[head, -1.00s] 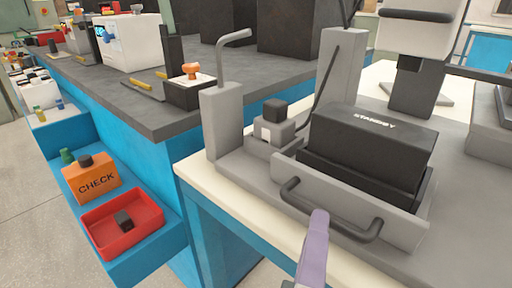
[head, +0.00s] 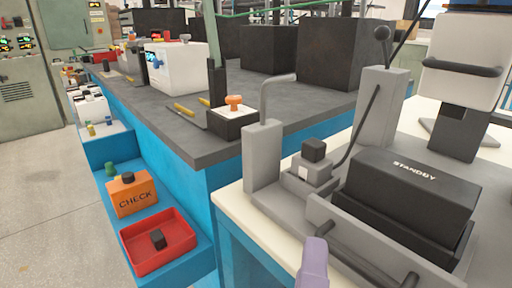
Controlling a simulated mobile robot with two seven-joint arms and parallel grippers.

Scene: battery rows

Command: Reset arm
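A grey machine stands on the cream bench at right, with a black block marked STANDBY (head: 415,190) in its grey drawer-like tray (head: 375,245). The tray has a dark bar handle on its front. My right gripper (head: 313,262) shows only as a purple part at the bottom edge, in front of the tray handle. Its opening cannot be made out. My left gripper is out of view.
A dark-topped blue bench (head: 270,125) holds an orange-knobbed box (head: 234,115) and a white device (head: 180,65). A blue step (head: 195,262) at left carries an orange CHECK box (head: 132,196) and a red tray (head: 150,258) with a small black block. The floor at left is clear.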

